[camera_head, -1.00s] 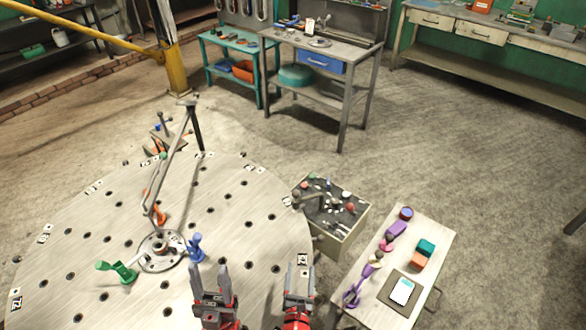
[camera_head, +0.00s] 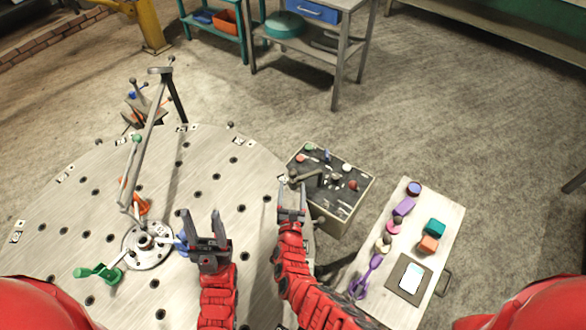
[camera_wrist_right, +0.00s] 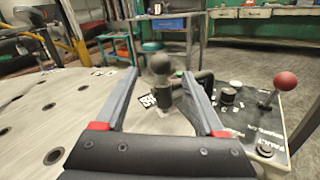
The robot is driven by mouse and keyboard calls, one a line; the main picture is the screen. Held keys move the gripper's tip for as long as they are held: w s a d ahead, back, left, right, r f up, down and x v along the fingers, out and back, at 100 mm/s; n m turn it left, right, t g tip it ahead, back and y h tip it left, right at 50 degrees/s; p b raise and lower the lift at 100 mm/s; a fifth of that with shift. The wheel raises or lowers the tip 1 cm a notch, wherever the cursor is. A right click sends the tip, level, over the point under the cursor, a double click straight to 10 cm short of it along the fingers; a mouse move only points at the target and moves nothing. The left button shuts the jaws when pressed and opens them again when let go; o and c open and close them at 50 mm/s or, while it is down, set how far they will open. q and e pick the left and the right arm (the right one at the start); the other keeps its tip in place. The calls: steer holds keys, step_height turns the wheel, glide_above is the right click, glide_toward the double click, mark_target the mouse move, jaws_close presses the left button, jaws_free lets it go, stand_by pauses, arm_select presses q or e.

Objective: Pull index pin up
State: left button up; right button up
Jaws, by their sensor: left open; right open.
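A control box (camera_head: 343,208) with a dark top stands at the round table's right edge. On it are a crank arm (camera_head: 312,177) with a dark grey ball-topped handle (camera_head: 293,173) and a red ball knob (camera_head: 353,185). In the right wrist view the red ball knob (camera_wrist_right: 286,80) sits on a metal rod at the right, outside the jaws. I cannot tell for sure which part is the index pin. My right gripper (camera_head: 292,193) is open at the handle; in its wrist view the ball-topped handle (camera_wrist_right: 161,64) shows between the fingers, contact unclear. My left gripper (camera_head: 201,214) is open and empty above the table.
The round perforated table (camera_head: 80,195) carries a hub (camera_head: 147,244), a tall jointed metal boom (camera_head: 147,140) and a green clamp (camera_head: 98,274). A side bench (camera_head: 450,225) with purple, teal and orange parts stands right of the box. Floor behind the box is clear.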

steer(key=w+b, duration=0.1)
steer(key=w, duration=0.1)
steer(key=w+b, duration=0.2)
steer(key=w, duration=0.1)
steer(key=w+b, duration=0.2)
steer(key=w, duration=0.1)
steer(key=shift+w+d+f, duration=0.1)
steer(key=shift+d+f, duration=0.1)
steer(key=shift+f, duration=0.05)
steer(key=shift+w+r+b, duration=0.2)
steer(key=shift+w+b, duration=0.2)
steer(key=shift+w, duration=0.05)
steer(key=shift+r, duration=0.1)
jaws_close()
stand_by(0.5)
